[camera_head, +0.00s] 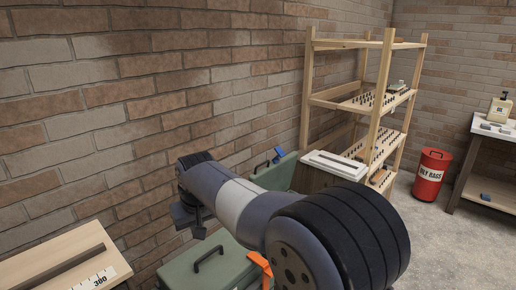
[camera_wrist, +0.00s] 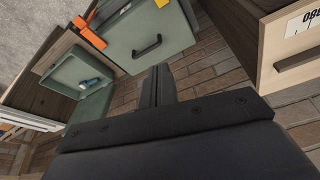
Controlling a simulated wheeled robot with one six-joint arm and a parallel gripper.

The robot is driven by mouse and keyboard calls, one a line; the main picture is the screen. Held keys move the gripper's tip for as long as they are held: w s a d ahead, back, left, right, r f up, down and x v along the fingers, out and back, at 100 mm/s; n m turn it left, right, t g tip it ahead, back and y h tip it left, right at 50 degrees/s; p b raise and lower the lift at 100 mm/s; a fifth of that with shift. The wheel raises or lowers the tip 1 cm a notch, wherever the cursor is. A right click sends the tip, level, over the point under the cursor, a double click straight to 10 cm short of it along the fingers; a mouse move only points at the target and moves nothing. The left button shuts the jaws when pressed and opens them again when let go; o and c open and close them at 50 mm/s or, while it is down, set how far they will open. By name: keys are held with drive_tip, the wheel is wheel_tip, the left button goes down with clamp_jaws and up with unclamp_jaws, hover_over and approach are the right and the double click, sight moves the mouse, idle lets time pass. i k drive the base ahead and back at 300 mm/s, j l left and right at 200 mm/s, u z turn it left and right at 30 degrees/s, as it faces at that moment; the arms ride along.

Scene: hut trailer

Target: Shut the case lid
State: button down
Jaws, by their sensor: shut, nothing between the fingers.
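A green case (camera_head: 225,270) with a black handle stands low by the brick wall in the head view, partly behind my arm. It also shows in the wrist view (camera_wrist: 125,38), with its handle upward of my fingertips. A second green piece (camera_head: 280,176), tray-like with a raised rim in the wrist view (camera_wrist: 62,72), lies farther along and holds a blue-handled item (camera_wrist: 90,83). I cannot tell whether the two green pieces are one case. My gripper (camera_head: 198,231) is shut and empty, apart from the green surfaces; its fingers show in the wrist view (camera_wrist: 157,85).
An orange item (camera_head: 262,266) is at the green case's edge. A wooden box (camera_head: 65,262) marked 380 stands at left. A white slotted panel (camera_head: 338,164), wooden shelves (camera_head: 387,95) and a red bin (camera_head: 432,175) are beyond. Floor is open at right.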

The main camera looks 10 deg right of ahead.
sight(278, 176)
drive_tip(key=i+l+u, duration=0.2)
drive_tip(key=i+l, duration=0.55)
drive_tip(key=i+l+u, duration=0.2)
drive_tip(key=i+l, duration=0.5)
drive_tip(key=l, duration=0.15)
